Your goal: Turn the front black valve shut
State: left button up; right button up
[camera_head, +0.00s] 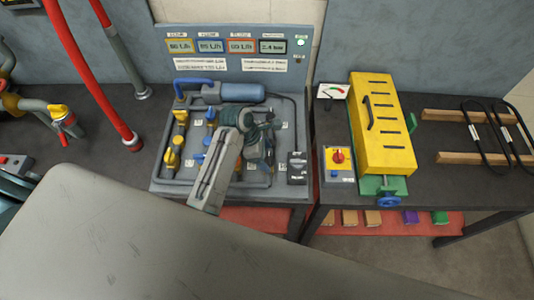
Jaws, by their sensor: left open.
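The valve board (170,188) is a grey tray with pipes and a tall display panel (205,48) behind it. My left gripper (262,148) is over the right middle of the board, with its grey arm link (216,172) slanting across the front. The gripper is open; its fingertips are hard to make out against the fittings. Yellow valve handles (172,158) line the left side, and small blue handles (210,116) stand in the middle. A small black-and-white fitting (297,167) is at the front right. I cannot pick out the front black valve for sure; my arm covers part of the board. My right gripper is not in view.
A blue cylinder (235,92) lies at the back of the board. To the right are a yellow slotted box (384,130), a red-knob switch box (338,160) and wooden bars with black loops (478,158). A red pipe (90,75) stands left.

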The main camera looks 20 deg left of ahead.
pick_arm(q)
jog(key=shift+d+f, duration=0.25)
jog(key=shift+f, duration=0.4)
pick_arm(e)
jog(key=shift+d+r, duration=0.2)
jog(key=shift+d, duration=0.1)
pick_arm(q)
jog(key=c, duration=1)
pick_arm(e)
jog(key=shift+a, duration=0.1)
